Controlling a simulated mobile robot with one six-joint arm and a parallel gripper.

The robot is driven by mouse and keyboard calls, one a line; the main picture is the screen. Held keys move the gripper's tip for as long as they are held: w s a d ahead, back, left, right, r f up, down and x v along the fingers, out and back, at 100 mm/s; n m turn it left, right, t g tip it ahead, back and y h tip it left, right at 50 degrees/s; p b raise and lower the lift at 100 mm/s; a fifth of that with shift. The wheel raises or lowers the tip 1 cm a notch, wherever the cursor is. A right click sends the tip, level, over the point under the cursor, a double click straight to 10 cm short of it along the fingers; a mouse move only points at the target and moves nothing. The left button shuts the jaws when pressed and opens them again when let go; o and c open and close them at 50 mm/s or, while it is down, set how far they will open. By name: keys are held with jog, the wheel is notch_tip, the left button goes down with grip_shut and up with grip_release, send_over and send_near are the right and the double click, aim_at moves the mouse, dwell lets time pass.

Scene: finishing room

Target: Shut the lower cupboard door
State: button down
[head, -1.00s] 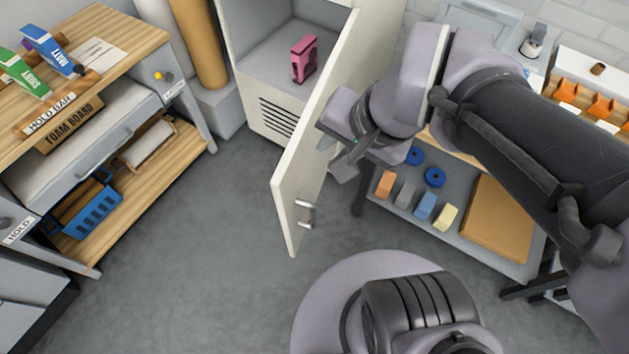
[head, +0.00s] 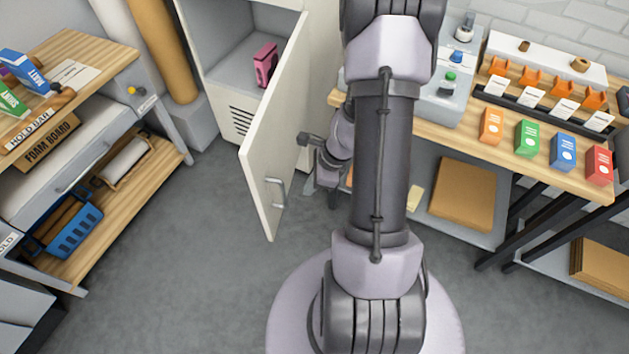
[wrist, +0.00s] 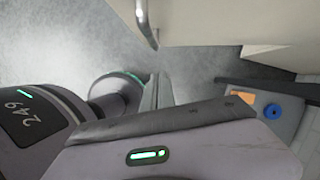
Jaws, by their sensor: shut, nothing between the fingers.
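The lower cupboard door (head: 262,145) is cream and stands wide open, swung out from the cupboard toward me. Its metal handle (head: 277,191) is on the face turned to the right. In the wrist view the door (wrist: 225,22) crosses the top, with the handle (wrist: 147,25) at top centre. My gripper (head: 311,187) is on the handle side of the door, right of it and apart from it, partly hidden by my arm. In the wrist view its fingers (wrist: 157,88) are together and empty, below the handle.
A pink object (head: 265,64) stands inside the open cupboard (head: 215,62). A wooden workbench (head: 70,55) is at left. Another bench (head: 545,165) with coloured boxes and a lower shelf is at right, close behind my arm. Grey floor (head: 180,255) is clear in front of the door.

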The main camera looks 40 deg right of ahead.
jog(key=shift+w+a+f+b, duration=0.2)
jog(key=shift+w+a+f, duration=0.1)
jog(key=shift+w+a, duration=0.55)
jog(key=shift+w+a+f+b, duration=0.15)
jog(key=shift+w+a+f, duration=0.15)
jog(key=shift+w+a, duration=0.45)
